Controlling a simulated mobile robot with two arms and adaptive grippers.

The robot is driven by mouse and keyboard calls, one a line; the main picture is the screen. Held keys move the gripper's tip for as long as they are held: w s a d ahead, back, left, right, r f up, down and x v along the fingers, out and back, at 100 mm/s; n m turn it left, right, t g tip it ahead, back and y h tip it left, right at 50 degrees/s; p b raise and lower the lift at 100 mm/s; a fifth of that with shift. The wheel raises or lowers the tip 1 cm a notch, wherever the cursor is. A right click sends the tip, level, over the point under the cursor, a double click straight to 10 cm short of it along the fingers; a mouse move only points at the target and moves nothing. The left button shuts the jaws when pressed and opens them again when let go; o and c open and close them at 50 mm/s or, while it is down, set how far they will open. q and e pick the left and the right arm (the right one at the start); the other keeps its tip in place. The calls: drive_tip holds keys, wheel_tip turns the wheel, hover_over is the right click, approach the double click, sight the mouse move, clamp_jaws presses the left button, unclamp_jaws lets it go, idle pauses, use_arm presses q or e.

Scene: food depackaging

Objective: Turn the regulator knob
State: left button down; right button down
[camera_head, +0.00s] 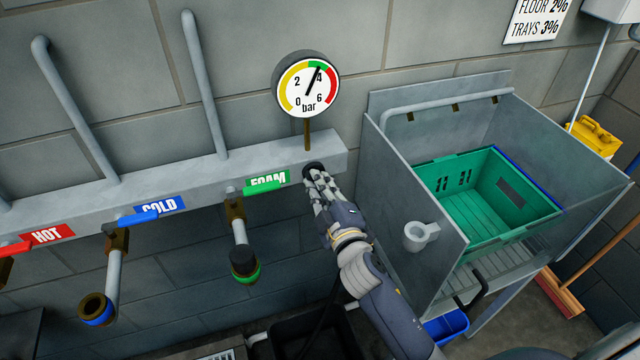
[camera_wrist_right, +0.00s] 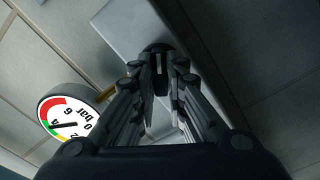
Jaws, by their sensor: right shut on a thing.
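The black regulator knob (camera_head: 313,169) sits on the front face of the grey manifold near its right end, below the gauge. My right gripper (camera_head: 316,178) is at the knob, its fingers shut on it. In the right wrist view the knob (camera_wrist_right: 158,50) shows between the fingertips (camera_wrist_right: 160,72). The round pressure gauge (camera_head: 307,87) stands above the manifold on a brass stem. Its needle points up and to the right, close to the 4 in the green band. The gauge also shows in the right wrist view (camera_wrist_right: 68,116). My left gripper is not in view.
The grey manifold (camera_head: 210,181) runs along the wall with red HOT, blue COLD and green FOAM levers (camera_head: 265,188). A metal sink (camera_head: 420,190) with a green crate (camera_head: 470,212) stands close to the right of my arm. A black bin (camera_head: 320,335) is below.

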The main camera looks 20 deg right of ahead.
drive_tip(key=c, duration=1.6)
unclamp_jaws()
drive_tip(key=shift+s, duration=0.1)
drive_tip(key=s, duration=1.1)
drive_tip(key=shift+s+d, duration=0.15)
drive_tip(key=shift+s, duration=0.25)
